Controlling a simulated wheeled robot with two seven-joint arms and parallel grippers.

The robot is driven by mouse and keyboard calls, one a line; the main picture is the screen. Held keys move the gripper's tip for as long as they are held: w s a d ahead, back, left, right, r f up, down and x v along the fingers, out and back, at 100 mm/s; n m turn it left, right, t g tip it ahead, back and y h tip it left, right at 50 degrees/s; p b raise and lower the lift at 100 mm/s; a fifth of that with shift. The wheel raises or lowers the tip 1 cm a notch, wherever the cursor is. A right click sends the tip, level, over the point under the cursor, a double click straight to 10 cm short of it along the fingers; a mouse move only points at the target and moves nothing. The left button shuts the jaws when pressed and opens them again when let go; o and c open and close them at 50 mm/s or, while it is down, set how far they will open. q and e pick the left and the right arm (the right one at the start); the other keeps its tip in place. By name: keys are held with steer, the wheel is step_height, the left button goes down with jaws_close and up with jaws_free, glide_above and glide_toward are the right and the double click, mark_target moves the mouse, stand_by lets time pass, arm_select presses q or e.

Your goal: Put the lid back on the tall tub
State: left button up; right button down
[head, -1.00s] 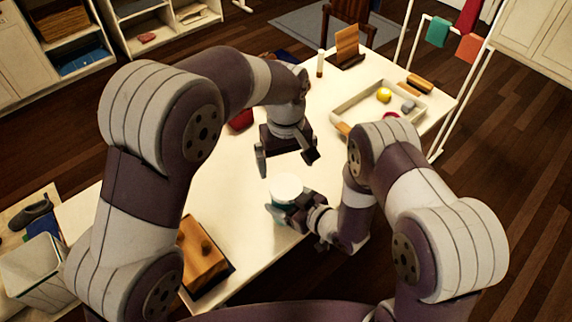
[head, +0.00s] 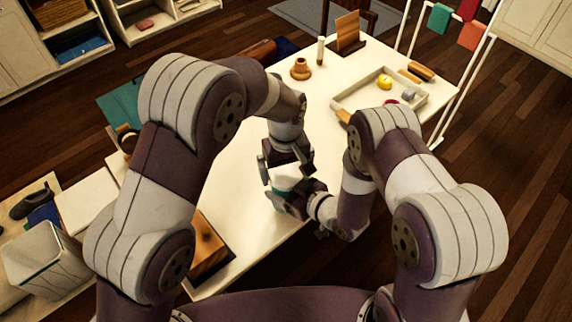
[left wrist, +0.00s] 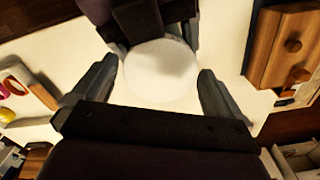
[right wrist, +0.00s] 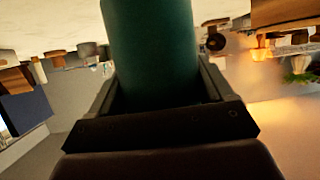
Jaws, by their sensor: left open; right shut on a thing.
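The tall tub is a teal cylinder (right wrist: 152,45), with a little of it showing in the head view (head: 284,183) near the table's front edge. My right gripper (right wrist: 155,88) is shut on its side. A round white lid (left wrist: 160,72) covers the tub's top in the left wrist view; whether it is fully seated I cannot tell. My left gripper (head: 285,172) is right above the tub, pointing down. Its fingers are open (left wrist: 157,66), one on each side of the lid, with gaps showing. In the head view my left gripper hides most of the lid.
A wooden box (head: 207,250) lies on the table left of the tub. A shallow tray (head: 338,103) with a yellow ball (head: 384,82) is at the back right. A brown wooden piece (head: 301,70) stands at the back. The white table between is mostly clear.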

arm_select(q)
steer(key=shift+c, duration=0.3)
steer(key=c, duration=1)
steer(key=o, duration=1.1)
steer(key=shift+c, duration=0.2)
steer(key=shift+r, duration=2.3)
steer(key=s+a+m, duration=0.1)
steer(key=s+a, duration=0.3)
steer(key=a, duration=0.3)
steer(key=s+a+r+m+t, duration=0.1)
steer(key=s+a, duration=0.4)
steer(key=a, duration=0.3)
steer(key=s+a+m, duration=0.1)
steer(key=s+a, duration=0.3)
steer(key=a, duration=0.3)
steer(key=shift+s+a+r, duration=0.15)
steer(key=shift+a+r, duration=0.1)
